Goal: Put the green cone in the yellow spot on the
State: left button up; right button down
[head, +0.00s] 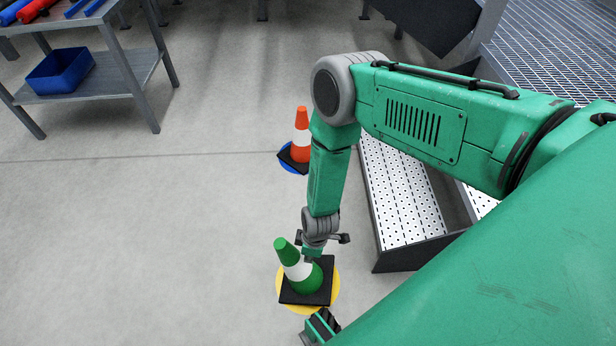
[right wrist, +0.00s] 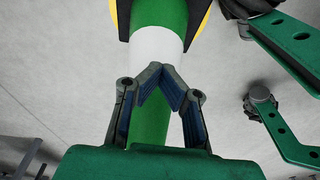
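The green cone (head: 310,281) has a white band and a black square base. In the head view it stands upright on the yellow spot (head: 335,288), whose rim shows around the base. In the right wrist view the cone (right wrist: 158,48) runs behind the fingers, and its tip is hidden by the palm. My right gripper (head: 311,256) is low beside the cone. Its fingertips (right wrist: 160,70) come together in front of the cone, without it between them. I cannot tell whether they touch it. My left gripper cannot be made out.
An orange cone (head: 302,135) with a white band stands on a blue spot (head: 286,163) farther back. A perforated step (head: 400,195) lies right of my forearm. A grey table (head: 125,62) with a blue bin (head: 60,72) stands back left. The floor at left is clear.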

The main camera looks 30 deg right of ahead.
jog(key=c, duration=2.3)
grip_release()
jog(key=shift+w+r, duration=0.1)
jog(key=o, duration=1.5)
jog(key=shift+w+a+r, duration=0.1)
jog(key=shift+r, duration=0.3)
notch_tip(320, 180, up, 11)
jog(key=d+p, duration=0.1)
jog(key=p, duration=0.4)
jog(key=s+d+r+m, duration=0.1)
jog(key=s+r+m, duration=0.2)
jog(key=s+r, duration=0.1)
jog(key=s+d+r+m, duration=0.1)
jog(key=s+r+m, duration=0.2)
jog(key=s+r, duration=0.2)
jog(key=s+d+r+m+h, duration=0.1)
jog(key=s+r, duration=0.3)
jog(key=s, duration=0.4)
jog(key=shift+d+r+m, duration=0.25)
jog(key=shift+d+m, duration=0.15)
jog(key=shift+m, duration=0.5)
